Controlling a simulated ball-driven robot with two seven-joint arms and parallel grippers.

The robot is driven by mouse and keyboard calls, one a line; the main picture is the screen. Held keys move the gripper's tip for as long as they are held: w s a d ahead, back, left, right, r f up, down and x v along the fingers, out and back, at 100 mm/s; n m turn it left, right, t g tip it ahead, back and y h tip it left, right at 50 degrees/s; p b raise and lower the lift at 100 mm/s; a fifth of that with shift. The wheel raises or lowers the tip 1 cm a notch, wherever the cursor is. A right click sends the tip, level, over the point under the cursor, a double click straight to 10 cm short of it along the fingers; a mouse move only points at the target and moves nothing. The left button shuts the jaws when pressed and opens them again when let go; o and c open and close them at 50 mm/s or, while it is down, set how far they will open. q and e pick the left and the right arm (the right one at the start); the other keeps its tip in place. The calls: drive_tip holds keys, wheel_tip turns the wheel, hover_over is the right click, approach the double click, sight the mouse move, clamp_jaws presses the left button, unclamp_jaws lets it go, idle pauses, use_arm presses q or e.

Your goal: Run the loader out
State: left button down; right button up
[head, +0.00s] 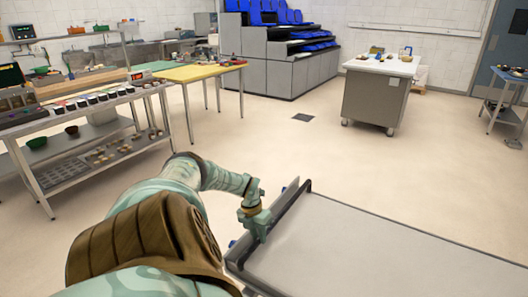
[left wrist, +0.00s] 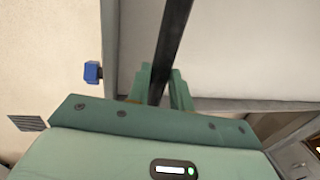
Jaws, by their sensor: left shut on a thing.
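The loader (head: 400,255) fills the lower right of the head view. It has a wide pale flat surface inside a dark frame. A dark bar (head: 290,207) runs across its left end. My left gripper (head: 262,224) is at this bar. In the left wrist view, its green fingers (left wrist: 160,85) stand on either side of the bar (left wrist: 173,40) and are shut on it. The loader's pale bed (left wrist: 250,50) shows to the right there. The near and right ends of the loader are cut off. My right gripper is not in view.
A blue knob (left wrist: 93,72) sits beside the loader's edge. Open floor (head: 350,165) lies beyond the loader. A grey wheeled cabinet (head: 375,95), a yellow-topped table (head: 190,73) and a shelved bench with small pots (head: 75,115) stand farther off. A drain cover (head: 303,118) lies in the floor.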

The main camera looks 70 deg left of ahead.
use_arm(q)
drive_tip(key=shift+s+a+r, duration=0.1)
drive_tip(key=shift+s+a, duration=0.1)
drive_tip(key=shift+a, duration=0.2)
drive_tip(key=c, duration=1.5)
unclamp_jaws()
drive_tip(key=shift+c, duration=0.2)
drive_tip(key=shift+o, duration=1.4)
drive_tip(key=shift+s, duration=0.1)
drive_tip(key=shift+r, duration=0.2)
wheel_tip(320, 180, up, 15)
drive_tip(key=s+a+p, duration=0.1)
drive_tip(key=a+p, duration=0.1)
drive_tip(key=p, duration=0.1)
drive_tip(key=shift+s+a+r+p, duration=0.2)
drive_tip(key=shift+s+a+p, duration=0.1)
drive_tip(key=shift+s+p, duration=0.1)
